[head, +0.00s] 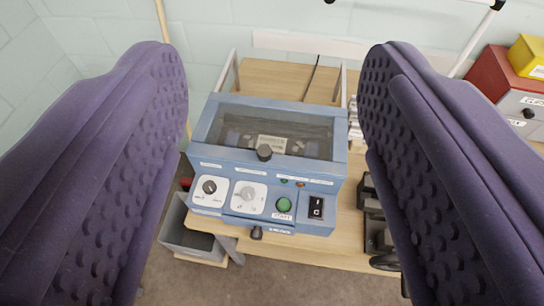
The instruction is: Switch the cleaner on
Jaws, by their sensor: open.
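The cleaner is a blue bench machine (205,135) with a dark window in its lid, standing on a wooden table in the middle of the head view. Its sloped front panel carries two dials on white plates, a round green button (284,205) and a black rocker switch (316,207) at the right. I cannot tell the rocker's position.
The wooden table (345,248) has some bare top in front of the machine. A black vise-like tool (375,225) stands right of it, partly behind the right finger. A grey bin (188,238) is below at the left. Red and yellow boxes (525,60) are at the far right.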

